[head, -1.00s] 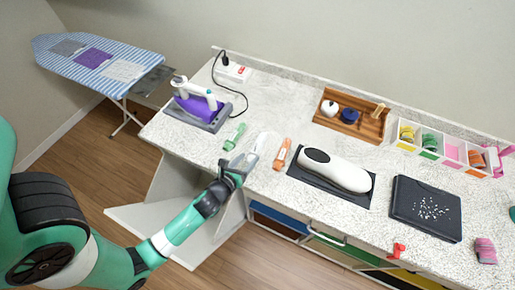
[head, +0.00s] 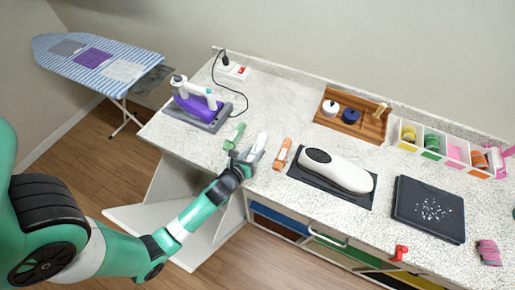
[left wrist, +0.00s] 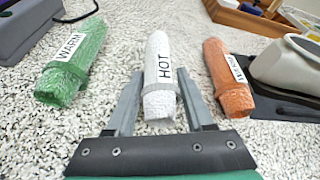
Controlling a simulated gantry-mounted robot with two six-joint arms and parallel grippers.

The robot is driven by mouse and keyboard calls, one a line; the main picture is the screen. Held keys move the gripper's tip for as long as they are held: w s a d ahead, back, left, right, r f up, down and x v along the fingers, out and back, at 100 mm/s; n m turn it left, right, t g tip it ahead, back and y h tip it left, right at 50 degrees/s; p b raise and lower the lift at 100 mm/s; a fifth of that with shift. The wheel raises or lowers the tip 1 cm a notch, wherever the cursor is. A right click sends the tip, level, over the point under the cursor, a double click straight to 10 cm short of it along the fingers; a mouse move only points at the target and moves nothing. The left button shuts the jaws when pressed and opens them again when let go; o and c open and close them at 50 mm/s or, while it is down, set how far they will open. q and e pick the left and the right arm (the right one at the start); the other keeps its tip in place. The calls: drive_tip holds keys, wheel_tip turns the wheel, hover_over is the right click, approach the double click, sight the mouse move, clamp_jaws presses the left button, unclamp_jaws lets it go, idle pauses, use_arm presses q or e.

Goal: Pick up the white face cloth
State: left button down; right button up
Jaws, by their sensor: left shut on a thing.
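The white face cloth (left wrist: 159,70) is a rolled cloth labelled "HOT", in the middle of the left wrist view. It also shows in the head view (head: 262,138) near the counter's front edge. My left gripper (left wrist: 160,85) has one finger on each side of the roll and is shut on it; in the head view (head: 247,156) it comes in from the front edge. The cloth lies at or close to the counter surface; I cannot tell whether it is lifted. My right gripper is not in view.
A green roll (left wrist: 75,62) labelled "WARM" lies left, an orange roll (left wrist: 227,75) right. An iron (head: 196,104) stands at the left. A white device (head: 335,169) lies on a dark mat.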

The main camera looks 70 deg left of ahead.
use_arm(q)
drive_tip(key=shift+r, duration=0.3)
drive_tip(key=r+p, duration=0.1)
drive_tip(key=r, duration=0.1)
drive_tip(key=r+p, duration=0.1)
drive_tip(key=r, duration=0.1)
drive_tip(key=shift+s+d+p, duration=0.25)
drive_tip(key=shift+p, duration=0.1)
drive_tip(key=w+r+p+v, duration=0.1)
drive_tip(key=r+v, duration=0.1)
drive_tip(key=v, duration=1.3)
drive_tip(key=shift+s+r+p, duration=0.15)
drive_tip(key=shift+r+p, duration=0.2)
drive_tip(key=shift+r, duration=0.1)
